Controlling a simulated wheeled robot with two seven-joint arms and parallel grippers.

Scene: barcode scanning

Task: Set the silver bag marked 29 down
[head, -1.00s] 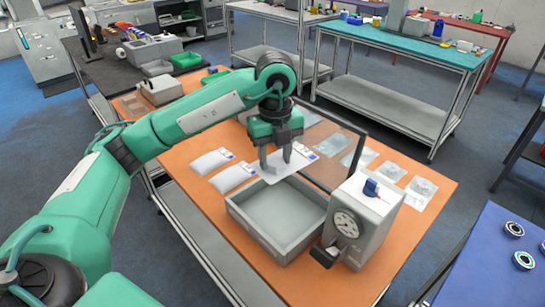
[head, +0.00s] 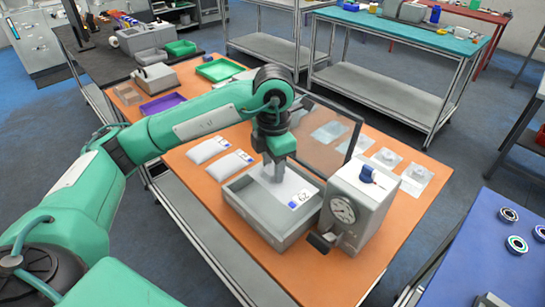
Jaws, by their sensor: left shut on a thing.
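My left gripper (head: 272,168) is over the back part of a grey open tray (head: 245,215) and is shut on the silver bag (head: 283,187). The bag hangs or lies over the tray's inside; its label, with a number that looks like 29 seen turned, faces up near the tray's right side. I cannot tell whether the bag touches the tray floor. My right gripper is not in view.
Two more silver bags (head: 207,150) (head: 229,165) lie left of the tray on the orange table (head: 185,165). A grey box with a dial (head: 343,211) stands right of the tray. A clear panel (head: 325,135) stands behind, with several clear packets (head: 416,174) beyond it.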

